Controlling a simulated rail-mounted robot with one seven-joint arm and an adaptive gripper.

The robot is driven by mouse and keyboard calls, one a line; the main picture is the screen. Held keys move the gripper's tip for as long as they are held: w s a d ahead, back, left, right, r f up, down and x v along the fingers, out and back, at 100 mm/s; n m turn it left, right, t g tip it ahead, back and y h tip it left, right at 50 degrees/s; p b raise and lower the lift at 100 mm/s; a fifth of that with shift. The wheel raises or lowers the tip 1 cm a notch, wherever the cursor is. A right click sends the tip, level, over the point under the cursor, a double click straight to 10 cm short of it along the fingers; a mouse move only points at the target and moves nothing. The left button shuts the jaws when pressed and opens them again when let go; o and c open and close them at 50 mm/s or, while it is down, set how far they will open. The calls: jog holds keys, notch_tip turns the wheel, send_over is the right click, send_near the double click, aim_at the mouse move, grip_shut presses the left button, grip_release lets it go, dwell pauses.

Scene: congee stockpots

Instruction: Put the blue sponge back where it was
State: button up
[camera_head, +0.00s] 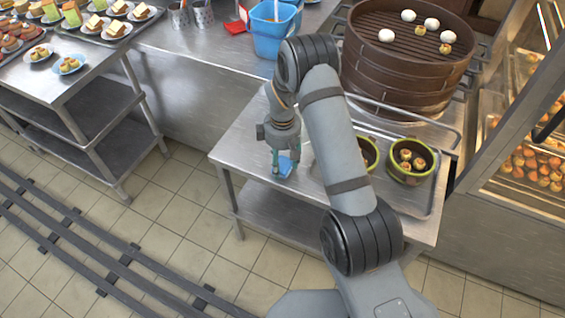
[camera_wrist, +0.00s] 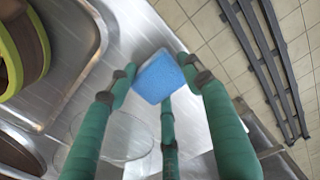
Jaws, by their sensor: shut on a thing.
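The blue sponge (camera_wrist: 162,78) is a small light-blue block between the green fingers of my gripper (camera_wrist: 160,85) in the wrist view. The fingers are closed in on its sides. In the head view, my gripper (camera_head: 284,160) points down over the left part of the steel table (camera_head: 237,143), with the sponge (camera_head: 286,167) at its fingertips. I cannot tell whether the sponge touches the tabletop.
A tray (camera_head: 432,200) on the table's right side holds green bowls (camera_head: 425,170) of buns. A large brown steamer (camera_head: 405,75) stands behind. A blue bucket (camera_head: 272,40) is on the back counter. Rails (camera_head: 100,260) run along the floor at left.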

aim_at(282, 165)
jog(key=shift+f, duration=0.25)
jog(key=shift+f, duration=0.2)
jog(key=o, duration=1)
jog(key=shift+r, duration=0.2)
notch_tip(282, 165, up, 12)
jog(key=shift+r, duration=0.1)
